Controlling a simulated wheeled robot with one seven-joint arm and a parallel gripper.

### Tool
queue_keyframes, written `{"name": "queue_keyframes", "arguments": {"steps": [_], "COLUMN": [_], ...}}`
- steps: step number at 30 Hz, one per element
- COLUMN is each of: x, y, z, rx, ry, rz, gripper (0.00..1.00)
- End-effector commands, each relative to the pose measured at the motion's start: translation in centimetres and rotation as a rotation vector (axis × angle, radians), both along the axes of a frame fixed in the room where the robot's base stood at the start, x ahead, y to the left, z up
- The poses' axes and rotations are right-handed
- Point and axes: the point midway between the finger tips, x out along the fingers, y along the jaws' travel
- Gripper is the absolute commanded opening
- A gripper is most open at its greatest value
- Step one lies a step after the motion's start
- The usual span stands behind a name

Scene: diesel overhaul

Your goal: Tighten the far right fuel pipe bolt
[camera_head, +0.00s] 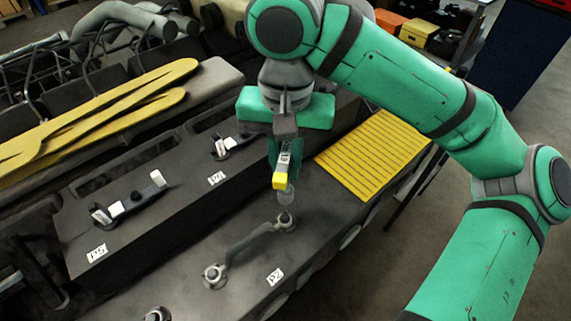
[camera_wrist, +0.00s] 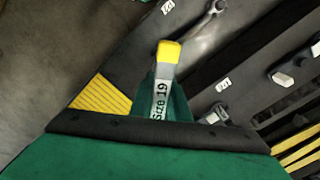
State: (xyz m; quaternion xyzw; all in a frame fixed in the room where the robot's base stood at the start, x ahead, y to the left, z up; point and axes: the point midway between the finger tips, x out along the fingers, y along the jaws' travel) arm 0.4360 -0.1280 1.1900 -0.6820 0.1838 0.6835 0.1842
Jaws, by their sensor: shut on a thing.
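My gripper (camera_head: 287,150) is shut on a size 19 tool (camera_head: 282,178), grey with a yellow end. The tool hangs down with a pale, see-through tip (camera_head: 286,194) below the yellow part. In the wrist view the tool (camera_wrist: 162,88) reads "Size 19" between my green fingers (camera_wrist: 165,105). A grey fuel pipe (camera_head: 245,243) lies on the dark engine top. Its right-hand bolt (camera_head: 285,219) is just below the tool tip, with a small gap seen between them. Its left-hand bolt (camera_head: 214,274) is nearer the camera. The pipe also shows in the wrist view (camera_wrist: 197,38).
A yellow ribbed panel (camera_head: 374,155) lies right of the tool. Raised dark blocks with white-tipped levers (camera_head: 128,203) stand to the left. Long yellow strips (camera_head: 100,115) lie at the upper left. Another bolt (camera_head: 158,314) shows at the bottom edge.

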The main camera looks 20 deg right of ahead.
Motion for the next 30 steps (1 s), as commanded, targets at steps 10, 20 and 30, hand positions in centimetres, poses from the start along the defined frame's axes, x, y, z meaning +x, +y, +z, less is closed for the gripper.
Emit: {"name": "queue_keyframes", "arguments": {"steps": [10,20,30], "x": [-3.2,-6.5,-6.6], "y": [1.0,2.0,2.0], "z": [0.0,0.0,-0.1], "rx": [-0.001,0.0,0.001], "ry": [-0.002,-0.001,-0.001], "rz": [0.003,0.002,0.002], "gripper": [0.0,0.0,0.0]}}
